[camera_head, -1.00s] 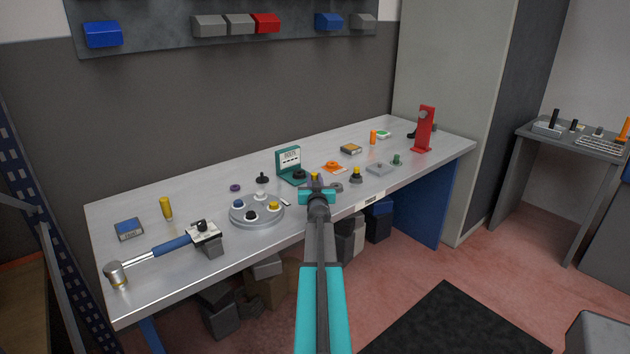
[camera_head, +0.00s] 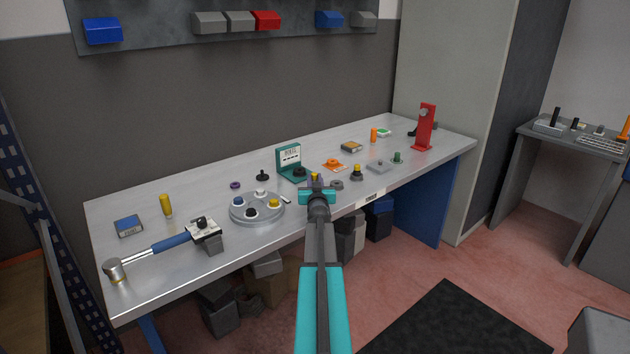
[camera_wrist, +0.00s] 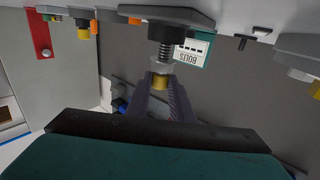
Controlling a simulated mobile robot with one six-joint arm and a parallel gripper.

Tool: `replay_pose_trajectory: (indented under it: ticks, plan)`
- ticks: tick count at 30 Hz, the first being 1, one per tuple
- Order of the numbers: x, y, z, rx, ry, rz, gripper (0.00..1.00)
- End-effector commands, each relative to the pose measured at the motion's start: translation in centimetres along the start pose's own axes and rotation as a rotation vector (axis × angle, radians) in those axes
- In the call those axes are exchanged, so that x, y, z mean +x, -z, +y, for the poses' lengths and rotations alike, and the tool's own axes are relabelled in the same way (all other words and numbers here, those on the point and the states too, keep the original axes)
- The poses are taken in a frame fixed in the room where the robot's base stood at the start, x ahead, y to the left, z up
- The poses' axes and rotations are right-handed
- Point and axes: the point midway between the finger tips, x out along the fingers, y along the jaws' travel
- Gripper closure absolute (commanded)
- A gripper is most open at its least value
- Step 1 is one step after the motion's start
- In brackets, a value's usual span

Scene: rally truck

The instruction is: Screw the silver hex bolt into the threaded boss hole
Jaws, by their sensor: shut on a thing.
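The silver hex bolt (camera_wrist: 160,67) shows in the wrist view, its silver part next to a dark threaded shank. The shank points at a dark boss (camera_wrist: 167,32) on a dark grey plate (camera_wrist: 165,13); part of the thread is still visible. My gripper (camera_wrist: 161,86) is shut on the yellow end at the bolt, between its two fingers. The wrist picture is upside down, with the bench at the top. In the head view my gripper (camera_head: 315,183) is over the bench's front edge, with a bit of yellow at its tip. The boss there is hidden behind my gripper.
A green bolt box (camera_head: 289,161) stands behind my gripper. A round grey tray (camera_head: 238,216) with coloured pieces is to the left, and a yellow-topped piece (camera_head: 356,172) to the right. A torque wrench (camera_head: 150,249) lies at the left of the bench (camera_head: 110,215).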

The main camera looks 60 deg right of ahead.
Motion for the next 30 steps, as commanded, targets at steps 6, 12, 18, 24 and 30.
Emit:
replay_pose_trajectory:
  ticks: [6,12,18,24,30]
  plan:
    - [0.0,-0.4,0.0,0.0,0.0,0.001,1.0]
    - [0.0,-0.7,0.1,0.001,-0.001,0.001,1.0]
    - [0.0,-1.1,0.1,0.001,-0.001,0.001,1.0]
    - [0.0,-1.4,0.1,0.001,-0.001,0.001,1.0]
    - [0.0,-1.7,0.1,0.001,-0.001,0.001,1.0]
